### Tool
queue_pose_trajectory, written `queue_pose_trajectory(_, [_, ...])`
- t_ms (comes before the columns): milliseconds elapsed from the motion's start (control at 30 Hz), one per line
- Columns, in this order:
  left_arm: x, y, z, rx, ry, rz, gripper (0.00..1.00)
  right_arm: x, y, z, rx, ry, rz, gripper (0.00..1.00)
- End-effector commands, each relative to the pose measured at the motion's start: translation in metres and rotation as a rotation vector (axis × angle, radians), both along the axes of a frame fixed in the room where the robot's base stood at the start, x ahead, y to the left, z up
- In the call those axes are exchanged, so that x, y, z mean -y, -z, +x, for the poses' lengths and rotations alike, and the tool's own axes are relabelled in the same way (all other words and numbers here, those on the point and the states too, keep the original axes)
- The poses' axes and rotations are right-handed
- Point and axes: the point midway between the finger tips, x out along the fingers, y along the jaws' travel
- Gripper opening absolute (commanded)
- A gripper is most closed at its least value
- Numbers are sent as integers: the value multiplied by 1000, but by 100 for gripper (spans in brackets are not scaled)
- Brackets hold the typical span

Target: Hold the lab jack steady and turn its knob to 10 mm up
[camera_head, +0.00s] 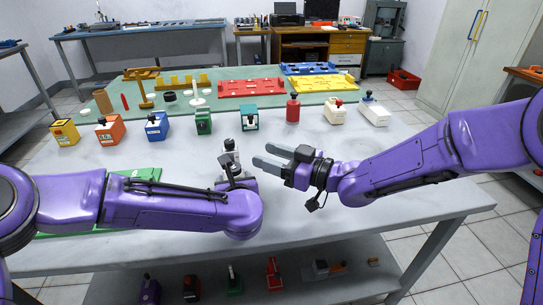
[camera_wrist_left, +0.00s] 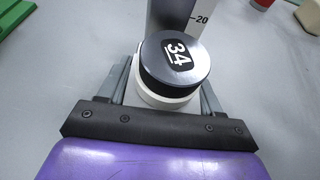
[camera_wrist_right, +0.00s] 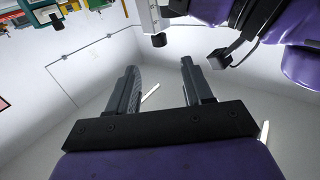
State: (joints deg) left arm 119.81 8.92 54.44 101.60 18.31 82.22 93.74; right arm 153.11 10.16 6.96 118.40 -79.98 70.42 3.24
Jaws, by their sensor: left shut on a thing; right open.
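The lab jack (camera_head: 230,156) is a small pale grey and white device with a dark top, standing near the middle of the table. My left gripper (camera_wrist_left: 165,88) is shut on the round white part, one finger on each side. The arm partly hides this in the head view. My right gripper (camera_head: 262,155) is open and empty, just right of the jack, its fingers pointing towards it.
Several coloured blocks with knobs stand in a row behind, including an orange one (camera_head: 110,131), a teal one (camera_head: 250,121) and a red bottle (camera_head: 293,108). A green mat with red, blue and yellow trays lies farther back. The table (camera_head: 400,210) is clear at the front right.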

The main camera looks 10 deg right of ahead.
Motion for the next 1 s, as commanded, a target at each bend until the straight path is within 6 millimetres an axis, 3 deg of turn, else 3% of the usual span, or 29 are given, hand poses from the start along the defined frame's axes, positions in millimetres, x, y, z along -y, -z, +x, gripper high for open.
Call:
queue_pose_trajectory(300, [0, 1, 0, -1, 0, 0, 28, 3, 0, -2, 1, -1, 1, 51])
queue_pose_trajectory(600, [0, 0, 0, -1, 0, 0, 28, 10, -3, 14, -1, -142, -2, 51])
queue_pose_trajectory(733, [0, 0, 0, -1, 0, 0, 28, -7, -2, 23, -2, -147, -3, 51])
queue_pose_trajectory(1000, [0, 0, 0, 0, 0, 0, 28, -63, -2, 55, -1, -145, -3, 51])
